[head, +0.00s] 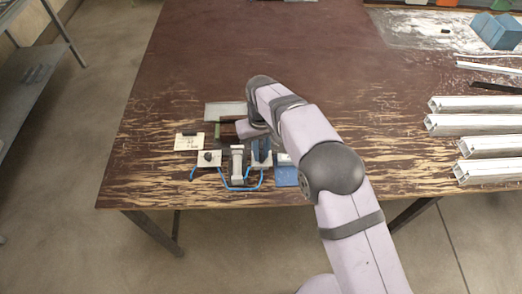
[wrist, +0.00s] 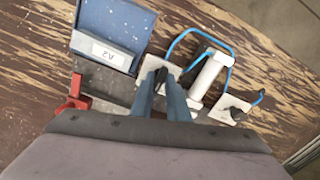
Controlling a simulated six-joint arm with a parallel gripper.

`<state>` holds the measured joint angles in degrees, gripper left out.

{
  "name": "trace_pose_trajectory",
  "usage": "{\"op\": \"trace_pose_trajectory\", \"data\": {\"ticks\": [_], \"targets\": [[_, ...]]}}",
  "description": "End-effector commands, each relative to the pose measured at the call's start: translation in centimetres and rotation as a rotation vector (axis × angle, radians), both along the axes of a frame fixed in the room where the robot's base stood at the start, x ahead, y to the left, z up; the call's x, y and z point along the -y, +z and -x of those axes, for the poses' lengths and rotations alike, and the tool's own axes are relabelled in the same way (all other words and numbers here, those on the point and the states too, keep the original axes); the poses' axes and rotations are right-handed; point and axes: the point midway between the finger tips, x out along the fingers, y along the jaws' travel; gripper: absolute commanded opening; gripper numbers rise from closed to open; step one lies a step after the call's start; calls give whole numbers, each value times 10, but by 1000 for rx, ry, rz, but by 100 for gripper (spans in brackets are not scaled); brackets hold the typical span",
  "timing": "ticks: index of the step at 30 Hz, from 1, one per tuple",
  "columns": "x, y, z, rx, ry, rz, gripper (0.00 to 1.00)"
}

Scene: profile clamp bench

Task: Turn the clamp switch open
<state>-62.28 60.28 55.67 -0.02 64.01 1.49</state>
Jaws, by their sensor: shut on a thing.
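The clamp switch is a small black knob (wrist: 161,75) on a pale square plate (wrist: 148,65). My gripper (wrist: 160,82) has its two blue-grey fingers on either side of the knob and is shut on it. In the head view my gripper (head: 262,155) points down at the plate, and its fingers hide the knob. A white cylinder (wrist: 208,75) lies beside this plate and shows in the head view too (head: 237,163). Blue tubing (wrist: 185,36) runs around it. How far the knob is turned I cannot tell.
A second pale plate (head: 208,159) with a black fitting is left of the cylinder. A blue tray (wrist: 112,25) labelled A2 is close by. A red part (wrist: 75,95) is near my gripper. Several metal profiles (head: 475,124) lie at right. The table's far middle is clear.

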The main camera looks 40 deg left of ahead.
Motion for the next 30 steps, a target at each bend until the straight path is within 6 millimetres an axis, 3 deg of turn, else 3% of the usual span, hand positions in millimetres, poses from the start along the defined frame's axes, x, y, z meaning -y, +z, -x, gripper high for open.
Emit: {"op": "trace_pose_trajectory", "data": {"ticks": [1, 2, 4, 17, 30], "targets": [[-1, 2, 0, 2, 4, -2, 0], [-1, 2, 0, 2, 4, -2, 22], [-1, 2, 0, 2, 3, -2, 35], [-1, 6, 0, 1, 0, -2, 35], [-1, 61, 0, 2, 1, -3, 35]]}}
